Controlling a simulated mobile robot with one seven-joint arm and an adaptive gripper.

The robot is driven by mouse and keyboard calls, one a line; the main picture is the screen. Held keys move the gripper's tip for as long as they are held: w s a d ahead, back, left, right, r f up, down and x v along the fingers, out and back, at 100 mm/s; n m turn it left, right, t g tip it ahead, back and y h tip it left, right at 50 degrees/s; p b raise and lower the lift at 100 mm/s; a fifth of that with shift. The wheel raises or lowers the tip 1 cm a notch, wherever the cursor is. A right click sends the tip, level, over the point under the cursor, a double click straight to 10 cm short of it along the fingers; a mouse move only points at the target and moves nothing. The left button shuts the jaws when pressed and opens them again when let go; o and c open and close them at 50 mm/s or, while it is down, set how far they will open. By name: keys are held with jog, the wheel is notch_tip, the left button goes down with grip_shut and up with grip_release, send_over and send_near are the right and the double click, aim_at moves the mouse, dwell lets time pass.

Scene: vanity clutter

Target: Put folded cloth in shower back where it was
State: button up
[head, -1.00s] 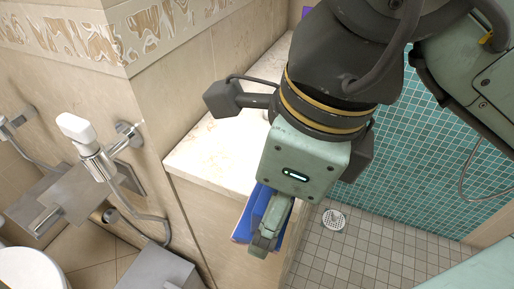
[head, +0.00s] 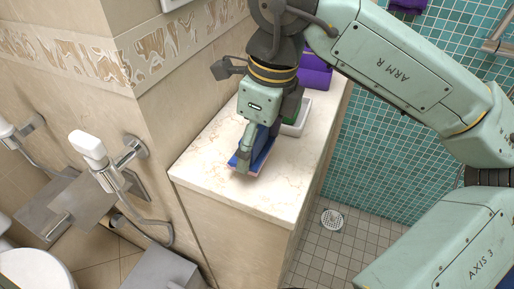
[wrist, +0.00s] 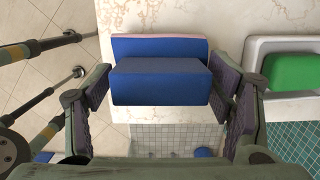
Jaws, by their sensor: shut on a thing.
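The folded cloth (head: 262,150) is blue with a thin pink edge along its lower side. It is between the fingers of my gripper (head: 252,158), over the front part of the marble ledge (head: 215,150). In the wrist view the blue cloth (wrist: 160,82) spans the space between the two finger pads of my gripper (wrist: 165,92), which is shut on it. I cannot tell whether the cloth's underside touches the ledge. My gripper hides part of the cloth in the head view.
A white tray (head: 298,128) with a green item (wrist: 292,74) stands on the ledge close by. Purple folded cloths (head: 315,76) lie farther back. The ledge front is bare. A tiled floor with a drain (head: 332,219) lies below right; a wall-mounted hand sprayer (head: 88,146) is at left.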

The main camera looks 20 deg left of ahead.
aim_at(257, 154)
jog(key=shift+f+p, duration=0.4)
jog(key=shift+f, duration=1.15)
jog(key=o, duration=1)
jog(key=shift+o, duration=0.2)
notch_tip(257, 154, up, 12)
jog(key=d+b, duration=0.1)
jog(key=b, duration=0.1)
jog(key=shift+d, duration=0.4)
jog(key=shift+s, duration=0.1)
